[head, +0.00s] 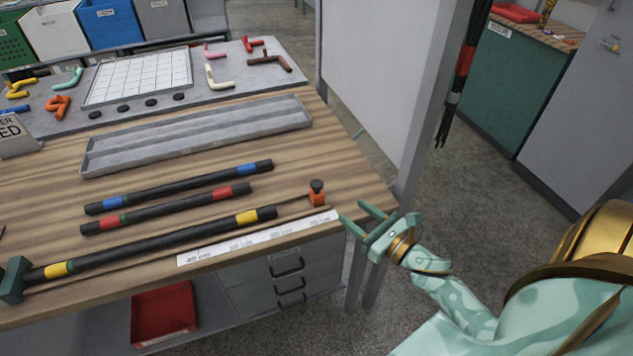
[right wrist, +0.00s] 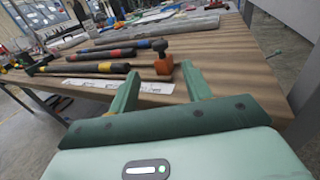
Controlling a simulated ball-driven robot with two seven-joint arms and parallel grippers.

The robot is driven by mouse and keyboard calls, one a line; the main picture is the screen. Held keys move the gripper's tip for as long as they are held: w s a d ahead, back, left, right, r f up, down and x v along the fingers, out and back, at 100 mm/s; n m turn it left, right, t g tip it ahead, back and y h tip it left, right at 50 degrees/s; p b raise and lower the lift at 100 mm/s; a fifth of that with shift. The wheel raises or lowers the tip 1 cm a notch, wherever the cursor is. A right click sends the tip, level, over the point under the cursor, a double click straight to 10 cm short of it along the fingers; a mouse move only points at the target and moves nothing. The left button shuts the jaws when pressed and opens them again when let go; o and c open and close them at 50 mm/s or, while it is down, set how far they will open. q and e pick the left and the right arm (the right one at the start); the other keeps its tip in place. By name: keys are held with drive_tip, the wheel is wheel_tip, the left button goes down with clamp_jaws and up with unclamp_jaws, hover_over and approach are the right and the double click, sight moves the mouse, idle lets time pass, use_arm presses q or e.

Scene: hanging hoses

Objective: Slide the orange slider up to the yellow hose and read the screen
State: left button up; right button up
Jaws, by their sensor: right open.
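The orange slider (head: 317,198) has a black knob on top and stands near the table's front right, on a thin rail. The yellow hose (head: 160,243), black with yellow bands, lies to its left, apart from it, with its left end by a dark green block (head: 14,280). My right gripper (head: 352,212) is open and empty at the table's front right edge, just right of the slider. In the right wrist view the slider (right wrist: 163,65) shows just beyond my fingertips (right wrist: 160,75). I cannot make out a lit screen; a grey sign (head: 15,138) stands far left. My left gripper is out of view.
A white printed strip (head: 255,238) runs along the front edge. The red hose (head: 165,208) and blue hose (head: 180,187) lie behind the yellow one. A long grey tray (head: 195,135) is farther back. A grey post (head: 420,120) rises at the table's right.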

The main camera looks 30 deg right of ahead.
sight(321, 187)
drive_tip(key=w, duration=0.4)
drive_tip(key=w+a, duration=0.1)
drive_tip(key=w, duration=0.4)
drive_tip(key=w+a, duration=0.1)
drive_tip(key=w, duration=0.3)
drive_tip(key=shift+w+a+b, duration=0.1)
drive_tip(key=shift+w+b, duration=0.2)
drive_tip(key=shift+w, duration=0.1)
drive_tip(key=shift+c, duration=0.3)
